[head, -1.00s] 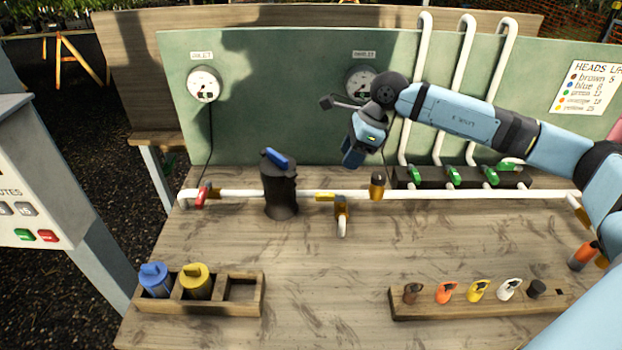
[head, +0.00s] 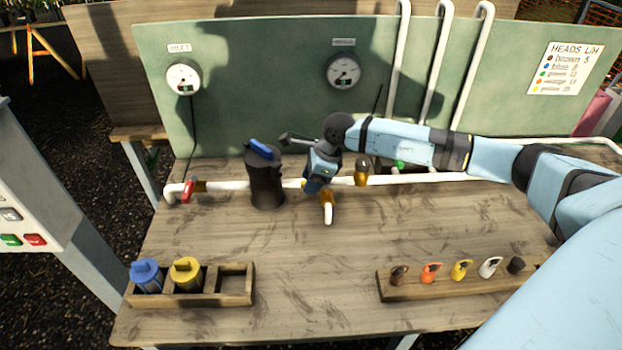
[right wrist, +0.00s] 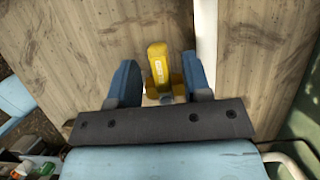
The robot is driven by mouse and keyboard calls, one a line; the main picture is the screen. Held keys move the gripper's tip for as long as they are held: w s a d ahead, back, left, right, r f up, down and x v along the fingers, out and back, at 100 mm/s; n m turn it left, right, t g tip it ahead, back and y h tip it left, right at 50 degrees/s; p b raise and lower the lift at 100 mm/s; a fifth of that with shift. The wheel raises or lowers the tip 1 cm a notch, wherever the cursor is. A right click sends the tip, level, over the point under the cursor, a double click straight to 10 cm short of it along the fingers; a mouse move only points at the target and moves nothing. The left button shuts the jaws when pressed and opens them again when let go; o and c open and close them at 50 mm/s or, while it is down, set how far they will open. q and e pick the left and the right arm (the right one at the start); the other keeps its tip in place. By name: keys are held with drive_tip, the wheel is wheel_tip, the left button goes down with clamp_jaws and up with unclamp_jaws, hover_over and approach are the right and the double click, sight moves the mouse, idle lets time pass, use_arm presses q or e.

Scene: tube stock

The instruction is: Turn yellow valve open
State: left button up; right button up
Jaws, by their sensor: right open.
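The yellow valve's handle (right wrist: 157,62) stands between the two blue fingers of my right gripper (right wrist: 159,72) in the right wrist view. There is a gap on each side of it, so the fingers are around it but not closed on it. The handle lies alongside a white pipe. In the head view my right gripper (head: 313,186) points down over the valve and hides the handle. The valve's brass body (head: 327,199) shows just right of the fingers, with a white outlet below. My left gripper is in neither current view.
A black canister (head: 265,185) with a blue top stands close left of my right gripper. A red-handled valve (head: 187,190) is at the pipe's left end. A brass fitting (head: 361,172) stands close right. Wooden racks (head: 250,297) (head: 385,290) lie in front; the bench between is clear.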

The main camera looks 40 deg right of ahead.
drive_tip(key=shift+f, duration=0.15)
clamp_jaws()
